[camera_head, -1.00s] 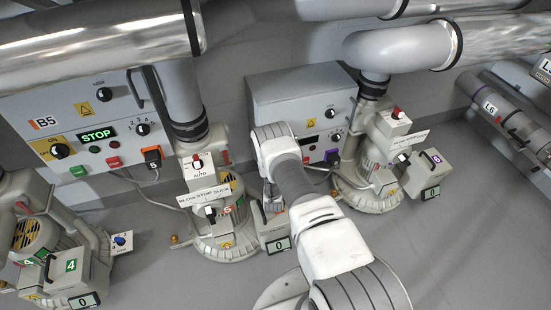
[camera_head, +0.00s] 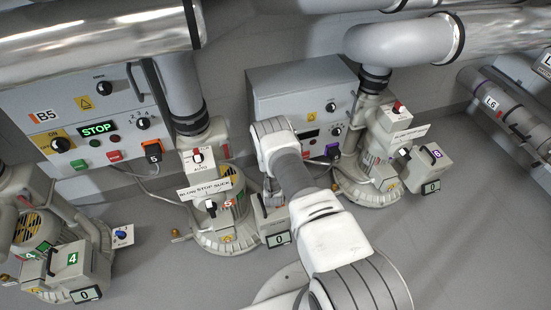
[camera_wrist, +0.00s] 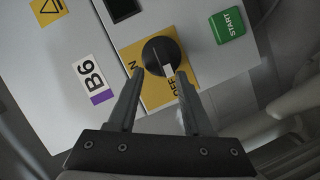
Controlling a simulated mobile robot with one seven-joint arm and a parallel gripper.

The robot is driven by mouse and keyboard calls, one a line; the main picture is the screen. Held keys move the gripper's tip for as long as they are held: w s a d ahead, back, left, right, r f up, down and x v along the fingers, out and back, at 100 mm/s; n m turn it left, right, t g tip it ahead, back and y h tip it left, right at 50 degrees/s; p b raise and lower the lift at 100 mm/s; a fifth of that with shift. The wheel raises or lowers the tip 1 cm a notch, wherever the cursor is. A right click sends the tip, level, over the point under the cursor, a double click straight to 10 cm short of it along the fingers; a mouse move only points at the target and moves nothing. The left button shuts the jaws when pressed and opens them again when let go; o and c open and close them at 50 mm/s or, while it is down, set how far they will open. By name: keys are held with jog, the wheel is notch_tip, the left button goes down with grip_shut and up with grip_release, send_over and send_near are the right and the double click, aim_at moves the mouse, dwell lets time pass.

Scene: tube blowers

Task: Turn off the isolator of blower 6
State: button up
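In the wrist view, blower 6's isolator is a round black knob (camera_wrist: 159,52) on a yellow plate (camera_wrist: 128,56) with ON and OFF lettering. A white mark on the knob's lower edge faces the OFF lettering. My gripper (camera_wrist: 160,74) is open, with its fingertips on either side of the knob's lower part. I cannot tell whether they touch it. The B6 label (camera_wrist: 92,84) is left of the knob. In the head view, my arm hides the isolator and my gripper; the grey control box (camera_head: 290,88) shows behind it.
A green START button (camera_wrist: 230,25) is right of the knob. Blower 6 (camera_head: 368,180) stands right of my arm, and blower 5 (camera_head: 225,215) left of it. The B5 panel (camera_head: 60,95) is further left. Thick pipes (camera_head: 410,40) run overhead. Grey floor (camera_head: 470,240) is clear at the right.

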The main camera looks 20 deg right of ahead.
jog(key=p+v, duration=0.6)
jog(key=v, duration=1.1)
jog(key=shift+s+a, duration=0.1)
jog(key=shift+s, duration=0.05)
